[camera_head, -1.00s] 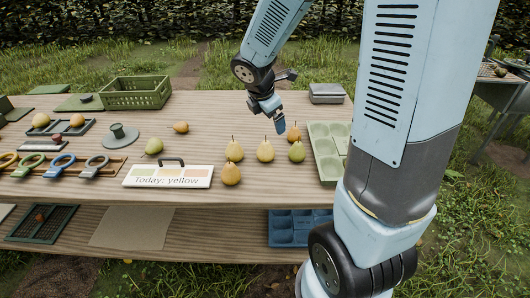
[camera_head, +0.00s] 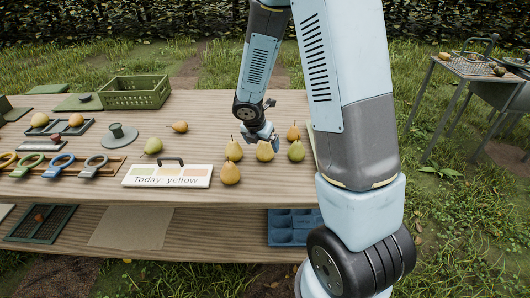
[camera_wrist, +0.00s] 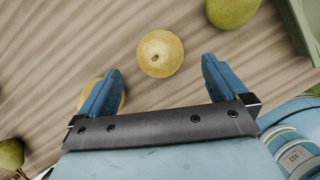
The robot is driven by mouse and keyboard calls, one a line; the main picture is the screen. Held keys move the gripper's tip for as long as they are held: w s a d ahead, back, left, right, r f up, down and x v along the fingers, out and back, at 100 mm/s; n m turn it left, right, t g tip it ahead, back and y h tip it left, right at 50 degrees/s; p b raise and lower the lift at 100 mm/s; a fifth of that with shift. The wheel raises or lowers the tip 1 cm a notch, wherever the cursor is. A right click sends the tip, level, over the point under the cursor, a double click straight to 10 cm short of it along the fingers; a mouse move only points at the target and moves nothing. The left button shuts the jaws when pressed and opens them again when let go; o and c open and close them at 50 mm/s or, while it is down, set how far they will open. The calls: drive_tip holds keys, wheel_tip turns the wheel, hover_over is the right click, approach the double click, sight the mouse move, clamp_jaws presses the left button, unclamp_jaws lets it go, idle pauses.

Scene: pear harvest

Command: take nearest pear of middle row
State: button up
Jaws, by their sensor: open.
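Several pears stand on the wooden table. Another yellow pear (camera_head: 231,174) is in front and an orange-yellow pear (camera_head: 293,131) behind. My gripper (camera_head: 262,139) is just above the middle pear. In the wrist view, my gripper (camera_wrist: 163,82) is open and empty; a yellow pear (camera_wrist: 160,53) lies centred between the fingers' lines, beyond the tips. Another pear is partly hidden behind the left finger.
A sign reading "Today: yellow" (camera_head: 167,180) stands at the front left of the pears. A green crate (camera_head: 135,92) is at the back left. A green tray edge (camera_wrist: 297,28) shows at the wrist view's right. My arm hides the table's right end.

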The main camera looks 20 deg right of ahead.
sight(265, 152)
drive_tip(key=shift+x, duration=3.35)
drive_tip(key=shift+a, duration=0.1)
drive_tip(key=c, duration=1.2)
drive_tip(key=shift+o, duration=0.2)
